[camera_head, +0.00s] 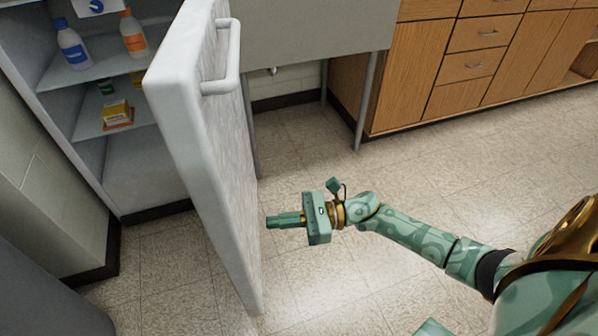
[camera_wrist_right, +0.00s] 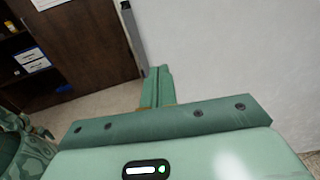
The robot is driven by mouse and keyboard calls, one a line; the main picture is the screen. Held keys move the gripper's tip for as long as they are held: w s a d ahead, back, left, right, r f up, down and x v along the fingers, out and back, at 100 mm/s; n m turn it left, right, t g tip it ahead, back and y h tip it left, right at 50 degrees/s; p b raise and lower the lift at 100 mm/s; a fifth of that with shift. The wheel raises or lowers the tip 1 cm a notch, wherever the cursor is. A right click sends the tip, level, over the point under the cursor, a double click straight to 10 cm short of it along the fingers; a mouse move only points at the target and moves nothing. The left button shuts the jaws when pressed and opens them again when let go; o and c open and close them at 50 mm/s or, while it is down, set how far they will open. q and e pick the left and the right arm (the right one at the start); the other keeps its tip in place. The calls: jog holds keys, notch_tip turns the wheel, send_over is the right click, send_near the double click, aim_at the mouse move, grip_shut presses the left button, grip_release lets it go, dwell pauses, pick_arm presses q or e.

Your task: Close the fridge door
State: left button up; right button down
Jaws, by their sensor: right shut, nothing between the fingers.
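The fridge door (camera_head: 215,140) is white and stands wide open, its edge toward me in the head view. A white bar handle (camera_head: 232,60) is on its right face, near the top. The fridge interior (camera_head: 140,180) shows to the left of the door. My right gripper (camera_head: 270,220) is shut and empty, to the right of the door's lower part, its fingertips close to the outer face; I cannot tell if they touch. In the right wrist view the shut fingers (camera_wrist_right: 157,82) point toward a pale surface (camera_wrist_right: 230,60) at the right. My left gripper is not in view.
Fridge shelves hold a blue-labelled bottle (camera_head: 73,45), an orange bottle (camera_head: 133,35) and a yellow box (camera_head: 117,112). Wooden cabinets (camera_head: 415,65) and a grey table (camera_head: 310,30) stand behind. The tiled floor (camera_head: 330,280) around my right arm is clear.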

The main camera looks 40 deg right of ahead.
aim_at(238, 227)
jog(key=x, duration=0.5)
jog(key=shift+w+a, duration=0.25)
jog(key=shift+a, duration=0.1)
